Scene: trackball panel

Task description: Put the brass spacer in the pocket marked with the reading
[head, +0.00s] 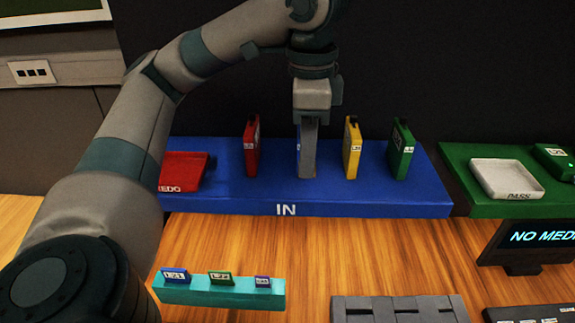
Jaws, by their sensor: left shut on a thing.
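I cannot make out a brass spacer or a pocket marked with a reading. My left gripper (308,150) points down over the blue board (270,208) marked IN, between a red upright cartridge (251,146) and a yellow one (351,150). It is shut on a thin upright thing, mostly hidden by the grey finger; a sliver of blue with a pale label (299,138) shows at its left edge. A green upright cartridge (400,152) stands to the right of the yellow one. My right gripper is out of view.
A red REDO tray (183,171) sits at the board's left end. A white PASS tray (507,178) sits on a green board at right, behind a NO MEDI... display (530,239). A teal strip (218,292) holds labelled tabs. A grey slotted block (400,310) stands at front.

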